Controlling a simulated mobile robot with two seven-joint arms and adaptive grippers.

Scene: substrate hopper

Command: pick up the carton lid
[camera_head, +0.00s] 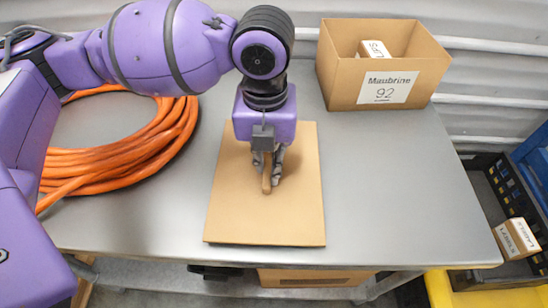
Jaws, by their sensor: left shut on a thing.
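The carton lid (230,215) is a flat tan rectangular board on the grey metal table, near its middle. A small brown upright handle (267,183) stands on it. My left gripper (268,178) points down over the lid and is shut on the handle. The lid appears to lie flat on the table; I cannot tell if there is a gap under it. The gripper and wrist hide the lid's upper middle. My right gripper is not in view.
An open tan carton (385,65) labelled "Maubrine 92" stands at the back right with a small box inside. A coil of orange hose (125,160) lies at the left. A dark crate (490,200) with a small box is beyond the table's right edge. The table right of the lid is clear.

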